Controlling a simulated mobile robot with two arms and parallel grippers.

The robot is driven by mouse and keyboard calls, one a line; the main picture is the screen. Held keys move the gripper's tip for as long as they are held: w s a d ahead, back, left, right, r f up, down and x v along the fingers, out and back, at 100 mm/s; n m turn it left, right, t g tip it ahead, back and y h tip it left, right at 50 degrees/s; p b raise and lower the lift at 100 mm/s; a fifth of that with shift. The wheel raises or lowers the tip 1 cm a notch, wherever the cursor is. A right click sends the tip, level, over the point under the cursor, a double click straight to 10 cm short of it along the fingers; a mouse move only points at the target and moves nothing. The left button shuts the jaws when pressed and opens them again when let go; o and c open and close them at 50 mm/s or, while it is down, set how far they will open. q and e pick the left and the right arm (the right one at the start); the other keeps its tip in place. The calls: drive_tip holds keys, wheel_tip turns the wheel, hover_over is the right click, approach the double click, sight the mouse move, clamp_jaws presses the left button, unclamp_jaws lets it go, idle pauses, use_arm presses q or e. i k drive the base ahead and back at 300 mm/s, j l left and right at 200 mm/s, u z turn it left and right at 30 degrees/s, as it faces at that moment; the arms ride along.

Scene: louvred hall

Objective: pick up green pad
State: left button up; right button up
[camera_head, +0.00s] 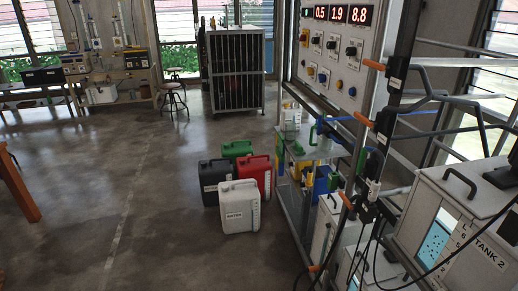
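A small flat green item (297,148) lies on the upper shelf of the metal rack at centre right. It may be the green pad, but it is too small to tell for sure. A green mug-like container (322,140) stands to its right on the same shelf. Neither of my grippers is in view, so nothing shows in a grip.
White (240,207), red (258,172), dark grey (212,178) and green (237,149) canisters stand on the floor left of the rack (290,195). A control panel (335,50) and a box marked TANK 2 (460,225) are at the right. Floor at left centre is clear.

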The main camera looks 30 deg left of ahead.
sight(298, 150)
drive_tip(key=u, duration=0.75)
drive_tip(key=i+j, duration=0.2)
